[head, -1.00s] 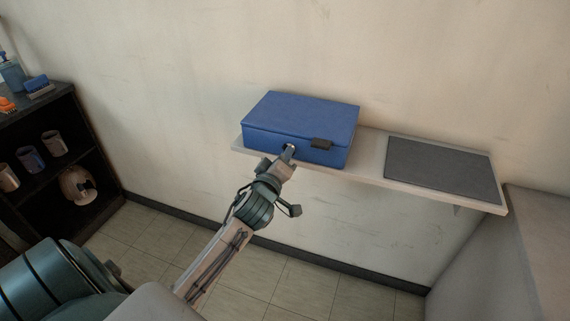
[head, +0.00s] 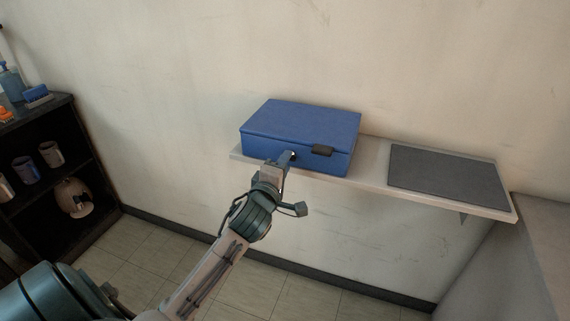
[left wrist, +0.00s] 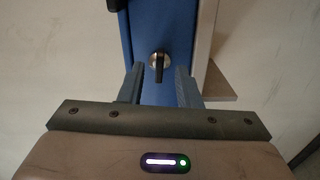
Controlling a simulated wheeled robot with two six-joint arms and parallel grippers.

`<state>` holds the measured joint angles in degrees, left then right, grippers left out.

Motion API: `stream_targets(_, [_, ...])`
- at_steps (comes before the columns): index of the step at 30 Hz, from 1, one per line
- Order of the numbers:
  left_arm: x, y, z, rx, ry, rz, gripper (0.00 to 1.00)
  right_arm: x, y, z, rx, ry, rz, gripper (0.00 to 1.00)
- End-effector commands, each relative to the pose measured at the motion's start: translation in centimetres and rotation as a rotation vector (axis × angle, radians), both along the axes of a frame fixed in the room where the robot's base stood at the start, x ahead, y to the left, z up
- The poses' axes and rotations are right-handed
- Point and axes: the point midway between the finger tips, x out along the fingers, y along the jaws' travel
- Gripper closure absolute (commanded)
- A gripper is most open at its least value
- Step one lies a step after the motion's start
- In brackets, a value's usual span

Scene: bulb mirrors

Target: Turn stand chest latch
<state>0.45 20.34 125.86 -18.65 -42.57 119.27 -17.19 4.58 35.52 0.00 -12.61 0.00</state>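A blue chest (head: 300,130) with a closed lid sits on a narrow wall shelf. A dark tab (head: 322,150) is on its front, right of the middle. The chest's small latch, a round metal base with a dark lever, shows in the left wrist view (left wrist: 159,66). It also shows in the head view (head: 293,155). My left gripper (head: 284,158) is at the chest's front. In the left wrist view its two fingers (left wrist: 160,80) stand apart, one on each side of the latch lever, with gaps visible. My right gripper is out of view.
The shelf (head: 372,170) carries a flat dark mat (head: 448,177) to the right of the chest. A black shelf unit (head: 45,165) with mugs stands at the left. A pale block-like surface (head: 530,260) is at the lower right.

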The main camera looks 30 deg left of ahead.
Motion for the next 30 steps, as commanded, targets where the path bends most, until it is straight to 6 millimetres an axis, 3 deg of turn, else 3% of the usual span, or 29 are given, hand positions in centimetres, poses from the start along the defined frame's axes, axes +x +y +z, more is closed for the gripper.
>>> stream_targets(15, [-4.7, -1.1, 0.0, 0.002, 0.000, 0.000, 0.69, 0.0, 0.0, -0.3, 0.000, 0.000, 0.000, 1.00])
stream_targets(30, [-5.9, -1.4, -0.1, 0.002, 0.001, 0.000, 0.69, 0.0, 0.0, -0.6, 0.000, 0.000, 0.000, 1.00])
